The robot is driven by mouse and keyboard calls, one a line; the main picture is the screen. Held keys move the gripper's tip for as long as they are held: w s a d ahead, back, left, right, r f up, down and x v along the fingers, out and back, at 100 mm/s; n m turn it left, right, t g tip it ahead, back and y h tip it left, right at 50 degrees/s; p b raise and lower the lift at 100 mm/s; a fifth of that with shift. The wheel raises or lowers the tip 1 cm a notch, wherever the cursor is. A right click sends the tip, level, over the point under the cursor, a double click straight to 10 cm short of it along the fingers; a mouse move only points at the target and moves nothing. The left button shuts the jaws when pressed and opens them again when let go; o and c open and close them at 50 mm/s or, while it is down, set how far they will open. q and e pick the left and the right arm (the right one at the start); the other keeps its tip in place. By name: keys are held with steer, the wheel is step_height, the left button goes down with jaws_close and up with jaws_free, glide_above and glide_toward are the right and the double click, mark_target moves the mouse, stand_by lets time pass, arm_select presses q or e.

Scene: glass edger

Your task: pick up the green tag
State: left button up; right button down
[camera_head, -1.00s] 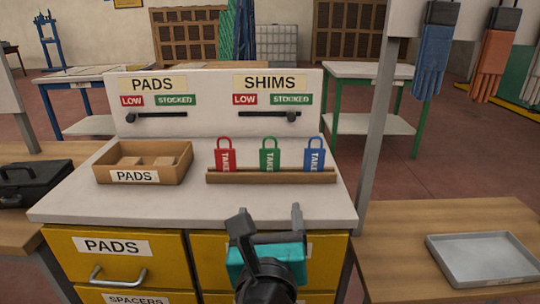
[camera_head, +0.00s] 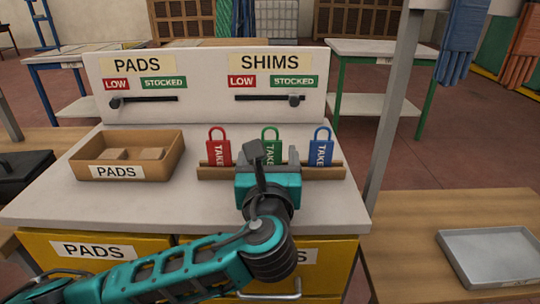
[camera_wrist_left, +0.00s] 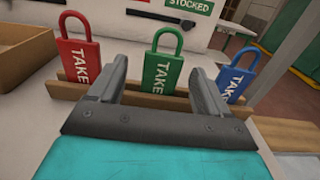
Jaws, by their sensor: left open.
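The green tag (camera_head: 270,139) stands upright in a wooden rack (camera_head: 327,173) on the white cabinet top, between a red tag (camera_head: 218,150) and a blue tag (camera_head: 320,151). My left gripper (camera_head: 274,154) is open and in front of the green tag, hiding its lower part in the head view. In the left wrist view the green tag (camera_wrist_left: 160,72) shows between the two open fingers (camera_wrist_left: 163,82), a little beyond them. The red tag (camera_wrist_left: 78,55) is left of the fingers and the blue tag (camera_wrist_left: 236,80) right. My right gripper is not in view.
An open box marked PADS (camera_head: 127,170) sits left of the rack. A panel (camera_head: 210,85) with PADS and SHIMS sliders rises behind. A grey tray (camera_head: 492,258) lies on the wooden table at right. A grey post (camera_head: 395,100) stands right of the cabinet.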

mark_target(270, 150)
arm_select(q)
steer(key=w, duration=0.5)
steer(key=shift+d, duration=0.15)
steer(key=shift+c, duration=0.3)
steer(key=c, duration=1)
steer(key=shift+o, duration=0.2)
